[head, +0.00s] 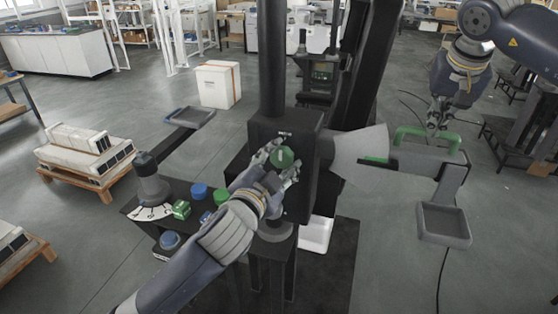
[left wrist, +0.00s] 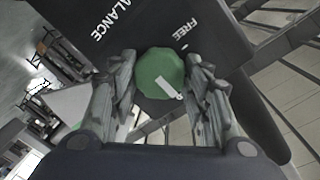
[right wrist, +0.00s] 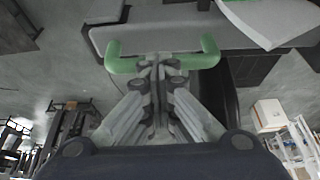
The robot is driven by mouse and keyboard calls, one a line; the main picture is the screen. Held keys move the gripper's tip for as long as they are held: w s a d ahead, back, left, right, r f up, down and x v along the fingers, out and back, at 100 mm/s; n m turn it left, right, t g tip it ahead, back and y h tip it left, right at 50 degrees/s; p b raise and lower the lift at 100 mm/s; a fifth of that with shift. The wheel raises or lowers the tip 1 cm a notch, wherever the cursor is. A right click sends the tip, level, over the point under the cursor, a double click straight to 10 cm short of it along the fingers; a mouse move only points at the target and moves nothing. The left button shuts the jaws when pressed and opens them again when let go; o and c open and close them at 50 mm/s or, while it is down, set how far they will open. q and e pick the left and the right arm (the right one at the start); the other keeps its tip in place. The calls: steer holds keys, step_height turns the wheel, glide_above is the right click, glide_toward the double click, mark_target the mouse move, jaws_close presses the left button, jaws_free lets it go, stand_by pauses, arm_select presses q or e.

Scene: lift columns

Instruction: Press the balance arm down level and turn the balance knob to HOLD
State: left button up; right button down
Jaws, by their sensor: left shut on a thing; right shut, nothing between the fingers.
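The green balance knob (head: 281,156) is on the dark column box (head: 300,128). My left gripper (head: 277,160) has its fingers on both sides of the knob. In the left wrist view the knob (left wrist: 160,74) sits between the fingertips, with a white mark on its face and BALANCE and FREE lettering beside it. The HOLD lettering cannot be seen. The grey balance arm (head: 400,160) reaches right from the column and carries a green handle (head: 426,133). My right gripper (head: 437,124) is shut and empty at the handle; it also shows in the right wrist view (right wrist: 158,62). Contact is unclear.
A control panel with a lever (head: 151,176) and several buttons stands left of the column. A pale fan-shaped plate (head: 362,156) is beside the box.

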steer(key=shift+f, duration=0.2)
arm_select(q)
steer(key=o, duration=1)
steer(key=shift+o, duration=0.2)
steer(key=shift+s, duration=0.1)
steer(key=f+v, duration=0.1)
steer(key=v, duration=1.1)
steer(key=shift+r, duration=0.5)
arm_select(e)
steer(key=shift+r, duration=0.1)
